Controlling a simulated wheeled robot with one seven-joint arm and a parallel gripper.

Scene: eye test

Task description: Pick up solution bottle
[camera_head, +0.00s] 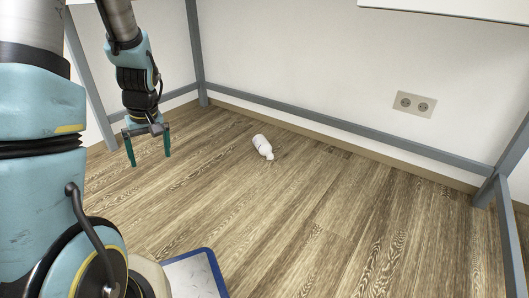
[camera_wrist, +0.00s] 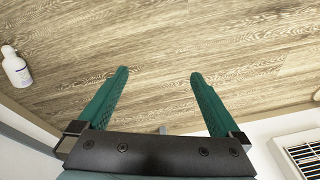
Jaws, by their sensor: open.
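The solution bottle (camera_head: 262,147) is small and white and lies on its side on the wood floor, near the back wall.
A grey metal frame (camera_head: 340,144) runs along the wall, with legs at the left and right. A white tabletop edge (camera_head: 450,10) is overhead. A blue-rimmed board (camera_head: 209,251) is at the bottom. A vent (camera_wrist: 302,152) is at the right of the wrist view. The floor around the bottle is clear.

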